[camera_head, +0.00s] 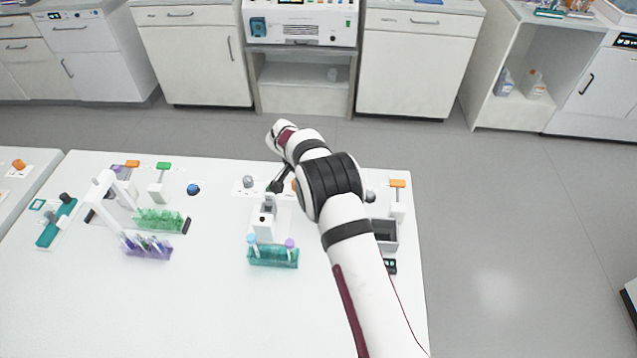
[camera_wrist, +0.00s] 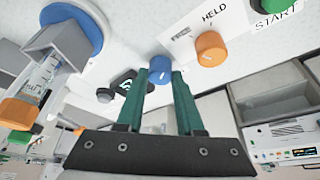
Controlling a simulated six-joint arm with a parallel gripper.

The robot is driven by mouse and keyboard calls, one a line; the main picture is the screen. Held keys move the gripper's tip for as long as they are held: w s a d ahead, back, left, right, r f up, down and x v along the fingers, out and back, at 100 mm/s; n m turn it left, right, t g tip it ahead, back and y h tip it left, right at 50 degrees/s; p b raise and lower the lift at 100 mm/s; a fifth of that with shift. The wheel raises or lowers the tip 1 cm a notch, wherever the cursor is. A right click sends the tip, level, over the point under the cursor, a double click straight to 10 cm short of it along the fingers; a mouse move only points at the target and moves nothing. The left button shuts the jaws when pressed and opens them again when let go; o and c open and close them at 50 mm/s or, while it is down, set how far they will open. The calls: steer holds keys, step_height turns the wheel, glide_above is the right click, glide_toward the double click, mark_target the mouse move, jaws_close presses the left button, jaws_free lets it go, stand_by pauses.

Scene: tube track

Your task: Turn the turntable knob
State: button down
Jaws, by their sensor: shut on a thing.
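A small blue knob (camera_wrist: 160,66) with a white mark line sits between the tips of my green fingers in the wrist view. My gripper (camera_wrist: 161,78) is shut on it. In the head view my gripper (camera_head: 276,187) reaches down to the back middle of the white table, and the knob is hidden there. A blue disc (camera_wrist: 88,16) with a grey holder (camera_wrist: 62,40) shows at the upper left of the wrist view. A tube with an orange cap (camera_wrist: 17,112) sits in that holder.
Close beside the knob stand an orange knob (camera_wrist: 211,48) by a HELD label and a green START button (camera_wrist: 270,5). In the head view, a teal tube rack (camera_head: 272,257) stands in front of my gripper, and a grey bin (camera_head: 386,232) stands right of my arm.

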stand_by(0.5)
steer(key=c, duration=0.5)
jaws_free()
steer(key=shift+c, duration=0.2)
steer(key=shift+r, duration=0.1)
steer(key=v, duration=1.5)
steer(key=shift+a+r, duration=0.15)
steer(key=shift+r, duration=0.15)
steer(key=shift+s, duration=0.1)
